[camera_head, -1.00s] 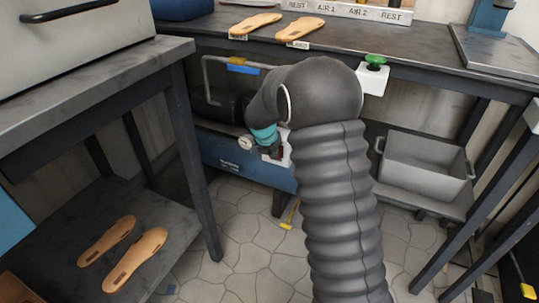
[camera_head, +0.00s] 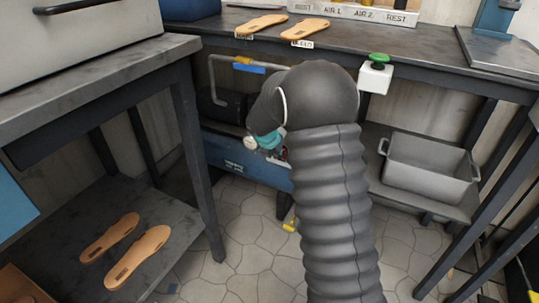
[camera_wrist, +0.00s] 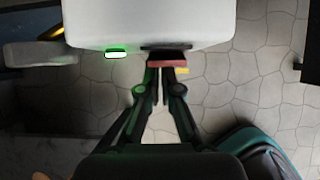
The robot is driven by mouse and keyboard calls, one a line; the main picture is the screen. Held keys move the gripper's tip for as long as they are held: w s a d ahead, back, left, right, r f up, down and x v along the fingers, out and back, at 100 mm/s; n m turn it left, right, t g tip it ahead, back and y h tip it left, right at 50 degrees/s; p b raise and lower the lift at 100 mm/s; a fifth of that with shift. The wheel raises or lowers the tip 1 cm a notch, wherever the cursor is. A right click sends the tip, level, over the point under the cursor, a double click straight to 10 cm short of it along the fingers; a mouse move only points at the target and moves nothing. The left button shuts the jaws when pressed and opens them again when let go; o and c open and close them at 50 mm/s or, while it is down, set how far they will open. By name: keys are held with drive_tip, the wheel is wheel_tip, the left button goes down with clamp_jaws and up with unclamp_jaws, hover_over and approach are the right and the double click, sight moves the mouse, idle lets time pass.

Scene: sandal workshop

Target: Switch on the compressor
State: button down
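The compressor (camera_head: 235,160) is a blue tank with a dark motor (camera_head: 225,106), under the back bench. My arm hides its right part. In the wrist view, a white box (camera_wrist: 110,22) fills the top, with a bright green light (camera_wrist: 115,53) on its near edge. A dark and red switch-like part (camera_wrist: 168,62) sits on that edge. My gripper (camera_wrist: 164,72) has its fingers drawn together, tips at or just below this part; contact is unclear. In the head view, my gripper's teal body is beside the tank's front and its tips are hidden.
A round gauge (camera_head: 250,143) is close beside my wrist. A white box with a green button (camera_head: 377,60) hangs on the bench edge. A grey bin (camera_head: 430,170) stands on the lower shelf at right. The left table's leg (camera_head: 196,160) is near; tiled floor lies between.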

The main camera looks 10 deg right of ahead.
drive_tip(key=shift+d+f, duration=0.25)
drive_tip(key=shift+d, duration=0.15)
drive_tip(key=shift+r+p, duration=0.1)
drive_tip(key=shift+p, duration=0.2)
